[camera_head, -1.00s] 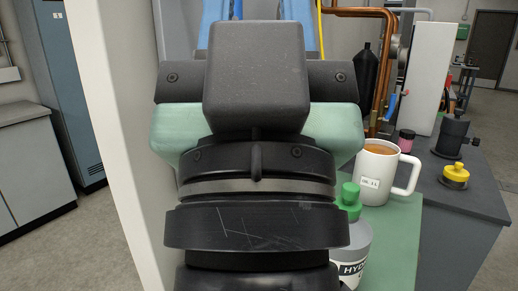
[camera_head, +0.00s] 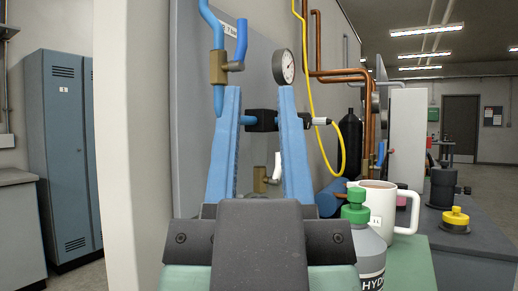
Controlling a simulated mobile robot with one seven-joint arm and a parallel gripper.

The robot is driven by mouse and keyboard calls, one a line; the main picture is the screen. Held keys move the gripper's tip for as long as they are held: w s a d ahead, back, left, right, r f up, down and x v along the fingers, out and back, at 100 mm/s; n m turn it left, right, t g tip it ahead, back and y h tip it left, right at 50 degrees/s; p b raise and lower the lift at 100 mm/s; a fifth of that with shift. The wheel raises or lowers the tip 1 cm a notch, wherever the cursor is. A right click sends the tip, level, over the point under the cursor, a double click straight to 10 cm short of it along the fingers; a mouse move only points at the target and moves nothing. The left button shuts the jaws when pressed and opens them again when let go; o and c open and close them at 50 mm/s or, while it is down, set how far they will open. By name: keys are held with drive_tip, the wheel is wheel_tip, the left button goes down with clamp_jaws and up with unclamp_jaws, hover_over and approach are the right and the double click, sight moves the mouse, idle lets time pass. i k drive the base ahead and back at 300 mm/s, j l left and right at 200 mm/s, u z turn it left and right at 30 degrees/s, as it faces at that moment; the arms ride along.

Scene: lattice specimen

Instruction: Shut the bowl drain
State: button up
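A grey wall panel (camera_head: 190,120) carries the fittings in front of me. At its upper part a blue pipe runs into a brass valve (camera_head: 219,66) with a blue lever (camera_head: 240,45). Lower down, a smaller brass valve (camera_head: 261,180) with a white lever (camera_head: 277,167) shows between my fingers. I cannot tell which valve is the bowl drain, as no readable label shows. My gripper (camera_head: 257,90) has two long blue fingers, spread apart and pointing up at the panel. Nothing is gripped; a black fitting (camera_head: 262,120) shows behind the fingers.
A pressure gauge (camera_head: 284,67) and a yellow hose (camera_head: 310,80) are at the right of the panel. A white mug (camera_head: 406,211) and a green-capped bottle (camera_head: 368,250) stand close on my right. A blue locker (camera_head: 65,150) is far left.

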sight(274, 180)
drive_tip(key=l, duration=0.2)
drive_tip(key=i+l+u, duration=0.1)
drive_tip(key=i, duration=0.35)
drive_tip(key=i+l+u, duration=0.1)
drive_tip(key=i+l, duration=0.15)
drive_tip(key=i, duration=0.2)
